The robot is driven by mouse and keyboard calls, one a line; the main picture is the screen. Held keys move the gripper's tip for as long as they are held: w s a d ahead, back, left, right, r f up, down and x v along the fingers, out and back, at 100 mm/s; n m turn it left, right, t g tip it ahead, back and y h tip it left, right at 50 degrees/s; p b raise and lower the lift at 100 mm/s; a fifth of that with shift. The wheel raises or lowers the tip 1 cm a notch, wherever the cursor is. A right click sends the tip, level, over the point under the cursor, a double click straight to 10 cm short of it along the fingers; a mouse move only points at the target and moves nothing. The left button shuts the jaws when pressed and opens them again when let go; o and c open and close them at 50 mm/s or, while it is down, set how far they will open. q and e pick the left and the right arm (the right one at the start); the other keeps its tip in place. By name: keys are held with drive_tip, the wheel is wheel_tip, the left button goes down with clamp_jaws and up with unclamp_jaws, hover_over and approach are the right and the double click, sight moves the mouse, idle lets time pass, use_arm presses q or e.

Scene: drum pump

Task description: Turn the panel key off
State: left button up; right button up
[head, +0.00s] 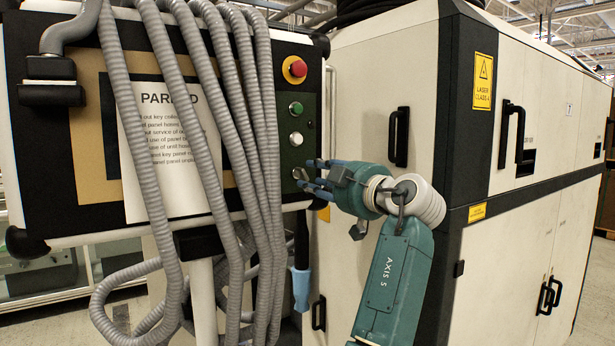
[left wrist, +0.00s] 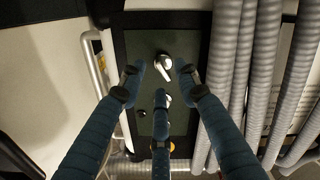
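The control panel (head: 311,110) has a dark green button strip on its right side, with a red button (head: 298,68), a green button (head: 296,107) and a white button (head: 296,139) one below the other. The silver panel key (head: 298,173) is at the bottom of the strip, partly hidden by my fingers. In the left wrist view the key (left wrist: 164,66) shows clearly, its grip tilted in the picture. My left gripper (head: 311,177) is open, its blue fingers spread around the key. In the wrist view a gap shows between the side fingertips and the key. My right gripper is not in view.
Several grey corrugated hoses (head: 223,110) hang over the panel, close to the button strip. A white printed sheet (head: 170,150) is behind them. A large white cabinet (head: 375,80) stands at the right. A light blue item (head: 301,288) hangs below the panel.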

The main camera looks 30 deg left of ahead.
use_arm(q)
drive_tip(key=v, duration=0.8)
drive_tip(key=shift+d, duration=0.1)
